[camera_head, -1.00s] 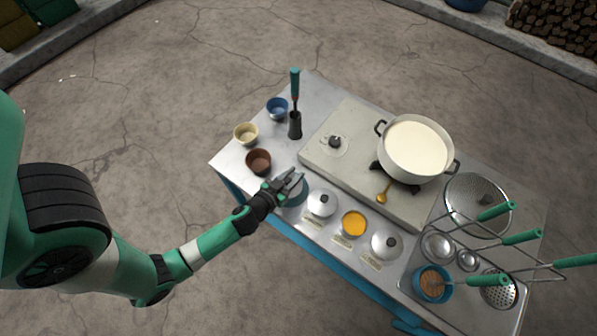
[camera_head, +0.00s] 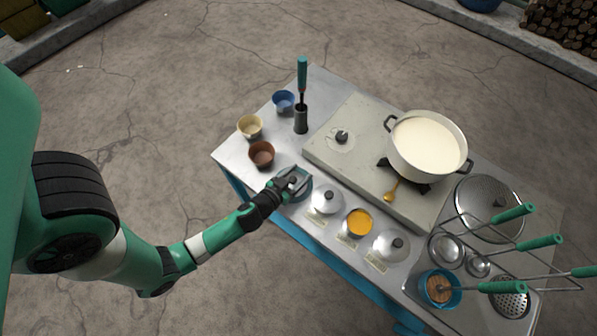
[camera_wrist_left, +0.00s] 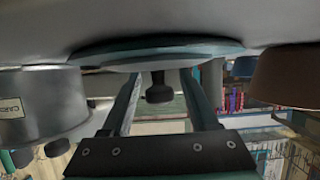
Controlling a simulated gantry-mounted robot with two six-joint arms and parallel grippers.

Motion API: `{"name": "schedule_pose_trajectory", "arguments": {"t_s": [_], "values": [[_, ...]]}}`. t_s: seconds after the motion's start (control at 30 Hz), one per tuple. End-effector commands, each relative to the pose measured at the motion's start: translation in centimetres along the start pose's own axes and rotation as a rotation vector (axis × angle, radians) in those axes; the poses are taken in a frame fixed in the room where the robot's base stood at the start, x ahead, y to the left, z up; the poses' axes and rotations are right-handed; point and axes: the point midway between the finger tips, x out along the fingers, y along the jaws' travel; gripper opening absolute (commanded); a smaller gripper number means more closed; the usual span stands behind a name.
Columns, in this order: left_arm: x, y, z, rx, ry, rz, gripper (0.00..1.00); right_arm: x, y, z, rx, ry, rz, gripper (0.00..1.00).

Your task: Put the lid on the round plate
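The round plate (camera_head: 305,195) is teal and lies at the table's front left edge, beside the brown bowl. A silver lid with a dark knob (camera_wrist_left: 158,90) is over the plate; in the left wrist view, which is upside down, the lid (camera_wrist_left: 160,63) appears to rest on the plate (camera_wrist_left: 215,48). My left gripper (camera_head: 295,178) is at the plate, and partly hides it and the lid in the head view. Its two fingers (camera_wrist_left: 160,105) stand apart on either side of the knob, with gaps showing. My right gripper is not in view.
Beside the plate stand a lidded pot (camera_head: 325,200), an uncovered pot with orange contents (camera_head: 358,222) and another lidded pot (camera_head: 391,246). The brown bowl (camera_head: 262,154) is close on the other side. A white pot (camera_head: 428,146) sits on the stove (camera_head: 345,168).

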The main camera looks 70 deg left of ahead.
Motion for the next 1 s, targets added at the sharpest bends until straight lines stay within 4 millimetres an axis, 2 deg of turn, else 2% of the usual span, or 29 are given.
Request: {"name": "schedule_pose_trajectory", "arguments": {"t_s": [0.27,0.33,0.47,0.73,1.0], "values": [[-0.2,0.0,-0.5,0.0,0.0,0.0,0.6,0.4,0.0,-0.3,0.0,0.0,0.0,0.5],[-0.8,0.0,-0.1,0.001,-0.001,0.001,0.6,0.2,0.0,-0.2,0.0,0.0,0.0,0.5],[-3.4,0.1,0.0,0.002,-0.002,0.004,0.6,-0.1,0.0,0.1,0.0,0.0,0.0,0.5],[-10.1,0.1,0.1,0.005,-0.001,0.008,0.6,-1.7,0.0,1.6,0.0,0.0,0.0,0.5],[-12.0,0.0,-0.2,0.002,0.0,0.002,0.6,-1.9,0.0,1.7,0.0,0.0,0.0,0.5]]}}
